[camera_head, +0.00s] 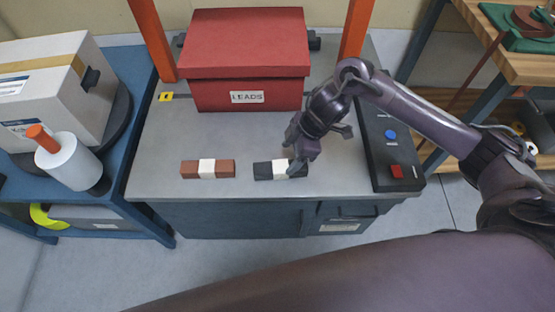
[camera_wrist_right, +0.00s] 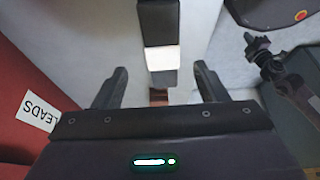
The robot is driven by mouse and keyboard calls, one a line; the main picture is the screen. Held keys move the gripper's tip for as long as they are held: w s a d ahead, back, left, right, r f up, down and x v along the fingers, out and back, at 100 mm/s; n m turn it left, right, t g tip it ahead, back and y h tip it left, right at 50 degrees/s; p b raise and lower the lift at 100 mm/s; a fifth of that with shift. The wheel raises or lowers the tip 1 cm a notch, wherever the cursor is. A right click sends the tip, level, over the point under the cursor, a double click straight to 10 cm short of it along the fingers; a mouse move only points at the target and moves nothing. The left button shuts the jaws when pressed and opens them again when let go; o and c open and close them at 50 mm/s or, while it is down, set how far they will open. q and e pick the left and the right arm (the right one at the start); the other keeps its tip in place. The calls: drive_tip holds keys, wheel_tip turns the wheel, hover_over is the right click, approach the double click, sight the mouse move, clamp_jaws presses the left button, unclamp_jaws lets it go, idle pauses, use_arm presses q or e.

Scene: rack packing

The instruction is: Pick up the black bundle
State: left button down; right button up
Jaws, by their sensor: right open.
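The black bundle (camera_head: 264,171) is a short dark bar with a white band around its middle. It lies flat near the front edge of the grey worktop. My right gripper (camera_head: 301,160) is at its right part in the head view and covers some of it. In the right wrist view the black bundle (camera_wrist_right: 158,24) runs lengthwise toward the space between the two spread fingers of the right gripper (camera_wrist_right: 161,84). The gripper is open, and its body hides the near part of the view. My left gripper is not in view.
A red-brown bundle (camera_head: 191,169) with a white band lies left of the black one. A red box labelled LEADS (camera_head: 247,73) stands behind. A dark control box (camera_head: 393,155) with blue and red buttons is at the right. The worktop (camera_head: 165,135) around the bundles is clear.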

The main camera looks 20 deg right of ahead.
sight(281, 166)
drive_tip(key=x, duration=0.6)
drive_tip(key=shift+s+a+f+b, duration=0.1)
drive_tip(key=shift+a+f+b, duration=0.15)
drive_tip(key=shift+b, duration=0.05)
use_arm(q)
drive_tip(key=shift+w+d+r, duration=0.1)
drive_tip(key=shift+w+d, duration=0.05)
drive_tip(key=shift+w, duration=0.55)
use_arm(e)
drive_tip(key=c, duration=1.2)
